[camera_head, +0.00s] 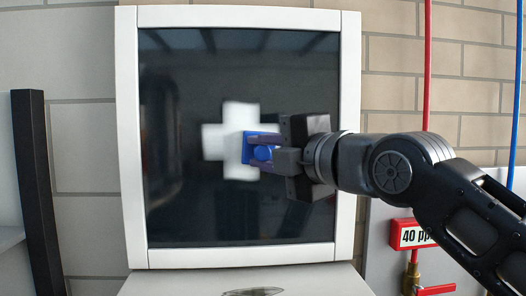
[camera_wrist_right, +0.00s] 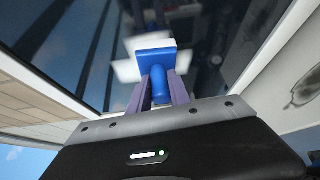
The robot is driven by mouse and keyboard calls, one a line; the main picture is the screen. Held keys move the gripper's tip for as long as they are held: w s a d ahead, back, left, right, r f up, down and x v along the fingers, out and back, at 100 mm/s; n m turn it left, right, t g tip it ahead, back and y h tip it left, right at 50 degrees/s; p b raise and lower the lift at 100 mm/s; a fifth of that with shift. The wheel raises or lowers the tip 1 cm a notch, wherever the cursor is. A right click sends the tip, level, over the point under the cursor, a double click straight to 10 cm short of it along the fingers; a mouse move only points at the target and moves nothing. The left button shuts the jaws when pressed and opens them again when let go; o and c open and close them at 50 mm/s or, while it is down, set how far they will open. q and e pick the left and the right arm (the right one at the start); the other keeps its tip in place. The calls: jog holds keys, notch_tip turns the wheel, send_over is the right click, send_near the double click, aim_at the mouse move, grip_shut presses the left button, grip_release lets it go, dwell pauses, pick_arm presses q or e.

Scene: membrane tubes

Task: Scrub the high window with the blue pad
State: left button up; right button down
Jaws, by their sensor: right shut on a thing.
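The high window (camera_head: 180,110) is a dark pane in a white frame, filling the middle of the head view. A pale cross-shaped mark (camera_head: 240,112) shows on the pane. My right gripper (camera_head: 262,152) is in front of the pane, shut on the handle of the blue pad (camera_head: 249,147). The pad covers the lower right of the mark. In the right wrist view the pad (camera_wrist_right: 155,60) is held by its round handle between the two fingers, facing the pane. I cannot tell whether it touches the glass. My left gripper is not in view.
A white ledge (camera_head: 200,283) lies below the window. A dark post (camera_head: 38,190) stands at the left.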

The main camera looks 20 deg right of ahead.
jog(key=shift+f, duration=0.4)
jog(key=shift+f+b, duration=1.4)
jog(key=shift+b, duration=0.15)
jog(key=shift+f, duration=0.1)
notch_tip(320, 180, down, 3)
jog(key=b, duration=0.2)
jog(key=shift+r+b, duration=0.2)
jog(key=shift+b, duration=0.15)
jog(key=shift+r+p, duration=1.2)
jog(key=shift+r, duration=0.3)
jog(key=shift+r+p, duration=1.2)
jog(key=shift+r, duration=0.2)
